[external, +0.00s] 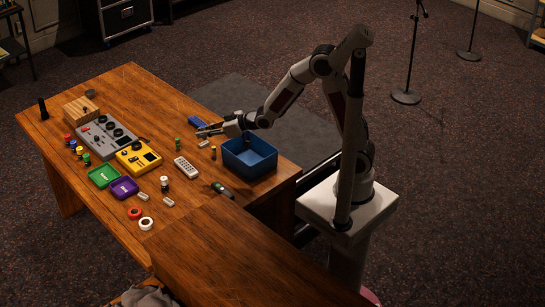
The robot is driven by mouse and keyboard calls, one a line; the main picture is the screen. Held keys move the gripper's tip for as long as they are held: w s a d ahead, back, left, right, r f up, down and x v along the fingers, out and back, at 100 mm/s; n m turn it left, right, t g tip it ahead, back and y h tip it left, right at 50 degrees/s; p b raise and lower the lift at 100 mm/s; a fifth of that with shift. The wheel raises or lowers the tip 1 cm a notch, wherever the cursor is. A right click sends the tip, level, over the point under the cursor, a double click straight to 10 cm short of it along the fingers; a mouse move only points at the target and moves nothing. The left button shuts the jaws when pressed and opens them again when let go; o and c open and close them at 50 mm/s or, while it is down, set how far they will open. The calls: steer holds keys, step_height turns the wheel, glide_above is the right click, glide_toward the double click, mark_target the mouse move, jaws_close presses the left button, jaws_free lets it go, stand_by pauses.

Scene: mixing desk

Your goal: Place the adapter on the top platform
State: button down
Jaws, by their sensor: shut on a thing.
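My gripper (205,131) is low over the right part of the wooden desk, left of the blue bin. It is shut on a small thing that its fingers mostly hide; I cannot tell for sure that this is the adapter. A small pale block (203,143) lies just below the gripper in the picture.
The blue bin (249,158) stands at the desk's right edge. The front right is bare.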

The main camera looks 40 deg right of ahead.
steer(key=s+a+r+n+g+y, duration=0.2)
steer(key=s+a+n+g+y, duration=0.15)
steer(key=s+a, duration=1)
steer(key=s+a+r+n+g+y, duration=0.25)
steer(key=s+a+n+g, duration=0.25)
steer(key=s+a, duration=0.85)
steer(key=s+n+g+h, duration=0.2)
steer(key=s+n+g, duration=0.7)
steer(key=s, duration=2.8)
steer(key=shift+s+d+r+g, duration=0.2)
steer(key=shift+s+d+g, duration=0.15)
steer(key=shift+g, duration=0.2)
steer(key=shift+w+n, duration=0.1)
steer(key=shift+n, duration=0.15)
steer(key=shift+f, duration=0.15)
glide_above(270, 278)
steer(key=shift+f, duration=3)
